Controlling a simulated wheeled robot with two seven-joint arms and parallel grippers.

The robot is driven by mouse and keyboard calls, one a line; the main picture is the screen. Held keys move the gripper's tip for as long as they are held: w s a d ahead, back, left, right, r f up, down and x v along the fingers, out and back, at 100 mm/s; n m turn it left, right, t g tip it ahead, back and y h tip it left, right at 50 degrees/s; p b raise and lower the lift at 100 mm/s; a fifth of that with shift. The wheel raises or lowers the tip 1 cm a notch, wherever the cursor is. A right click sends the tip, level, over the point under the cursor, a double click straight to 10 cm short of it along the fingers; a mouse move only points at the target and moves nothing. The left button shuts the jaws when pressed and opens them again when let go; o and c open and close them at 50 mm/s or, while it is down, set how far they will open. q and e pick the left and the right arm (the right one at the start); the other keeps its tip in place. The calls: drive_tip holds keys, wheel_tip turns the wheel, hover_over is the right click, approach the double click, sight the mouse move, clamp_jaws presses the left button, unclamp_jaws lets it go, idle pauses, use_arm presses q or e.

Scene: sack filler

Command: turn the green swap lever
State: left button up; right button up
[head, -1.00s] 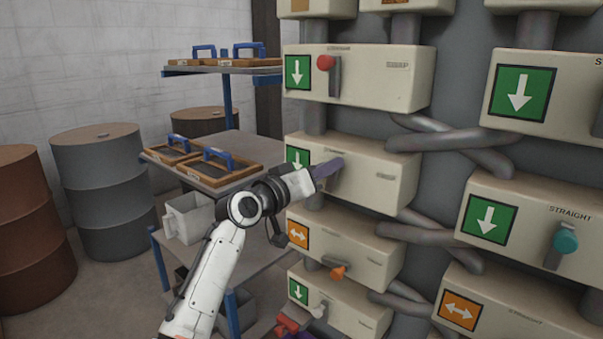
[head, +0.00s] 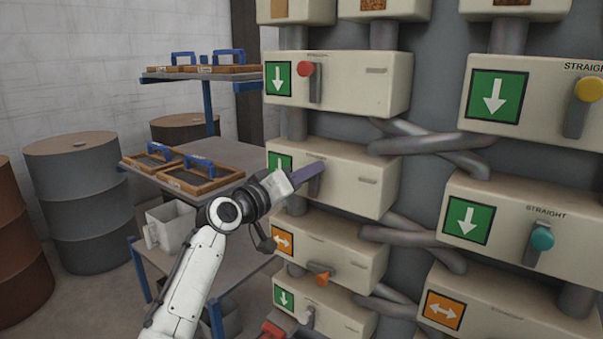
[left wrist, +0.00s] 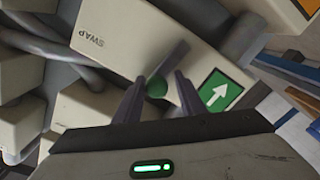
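The green swap lever shows in the left wrist view as a green round knob (left wrist: 157,87) on a grey arm, on a cream box (left wrist: 125,40) marked SWAP. A green sign with a white arrow is beside it. My left gripper (left wrist: 158,97) is open, with one purple finger on each side of the knob and a visible gap to each. In the head view my left gripper (head: 308,173) is in front of the cream box (head: 345,180), and its finger hides the green knob. My right gripper is not in view.
A box with a red lever (head: 305,69) is above and one with an orange lever (head: 322,279) below. A teal lever (head: 542,238) and a yellow lever (head: 589,89) are at right. Grey pipes run between boxes. A table (head: 225,150) with blue-handled trays stands at left.

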use_arm(q)
drive_tip(key=shift+o, duration=0.4)
drive_tip(key=shift+d+f, duration=0.2)
drive_tip(key=shift+a+r, duration=0.2)
drive_tip(key=shift+a, duration=0.15)
drive_tip(key=v, duration=1)
drive_tip(key=shift+b, duration=0.3)
drive_tip(key=shift+s, duration=0.1)
